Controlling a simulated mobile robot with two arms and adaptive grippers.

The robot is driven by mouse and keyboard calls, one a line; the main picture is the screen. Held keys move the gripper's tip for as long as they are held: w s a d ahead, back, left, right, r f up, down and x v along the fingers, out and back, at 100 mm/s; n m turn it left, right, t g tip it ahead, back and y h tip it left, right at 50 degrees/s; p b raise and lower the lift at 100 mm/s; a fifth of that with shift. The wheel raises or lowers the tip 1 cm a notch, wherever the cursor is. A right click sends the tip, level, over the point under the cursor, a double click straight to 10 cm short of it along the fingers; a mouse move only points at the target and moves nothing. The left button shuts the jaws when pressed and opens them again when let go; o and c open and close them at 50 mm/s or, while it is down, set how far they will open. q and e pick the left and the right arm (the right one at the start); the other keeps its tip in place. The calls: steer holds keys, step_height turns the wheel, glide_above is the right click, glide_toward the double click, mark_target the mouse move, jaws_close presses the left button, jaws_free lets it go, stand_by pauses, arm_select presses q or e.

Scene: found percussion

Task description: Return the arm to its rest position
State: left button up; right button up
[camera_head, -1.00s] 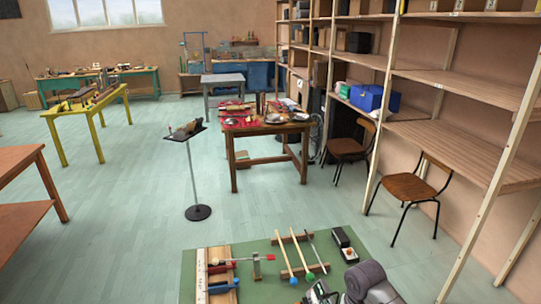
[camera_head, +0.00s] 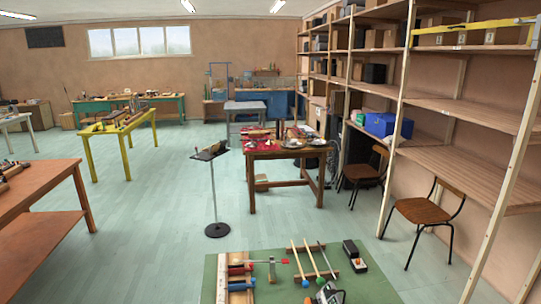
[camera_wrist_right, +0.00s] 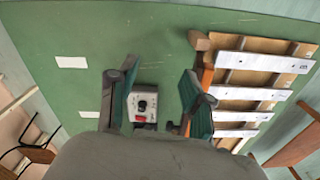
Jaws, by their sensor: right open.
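My right gripper (camera_wrist_right: 158,72) is open in the right wrist view, its two dark fingers spread apart. Between and beneath them shows a small grey box (camera_wrist_right: 143,103) with a black knob and a red button, on a green surface (camera_wrist_right: 90,35); I see no grip on it. In the head view, part of my right gripper (camera_head: 328,294) shows at the bottom edge, over the green work surface (camera_head: 227,262). The left gripper is in no view.
A wooden frame with white bars (camera_wrist_right: 255,62) lies close right of the gripper in the wrist view. In the head view, mallets (camera_head: 303,258), a clamped board (camera_head: 222,285) and a black box (camera_head: 354,252) lie on the green surface. Shelves (camera_head: 470,100) stand at right.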

steer(key=s+a+n+t+y, duration=0.1)
steer(key=s+a, duration=0.2)
steer(key=s, duration=0.3)
steer(key=s+a+n+t, duration=0.1)
steer(key=s+a+n, duration=0.1)
steer(key=s+a, duration=0.3)
steer(key=s+d+r+t+h, duration=0.1)
steer(key=s+d+r, duration=0.2)
steer(key=s, duration=0.3)
steer(key=s+d+r, duration=0.2)
steer(key=s+r, duration=0.1)
steer(key=s, duration=0.3)
step_height(320, 180, down, 32)
steer(key=s+g+b, duration=0.1)
steer(key=b, duration=0.5)
arm_select(q)
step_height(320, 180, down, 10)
steer(key=b, duration=0.4)
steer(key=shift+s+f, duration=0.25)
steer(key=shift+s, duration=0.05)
arm_select(e)
steer(key=s+d+f+g, duration=0.1)
steer(key=s+d+f, duration=0.2)
steer(key=s+f, duration=1.4)
step_height(320, 180, down, 4)
steer(key=shift+d+r, duration=0.1)
steer(key=shift+d, duration=0.05)
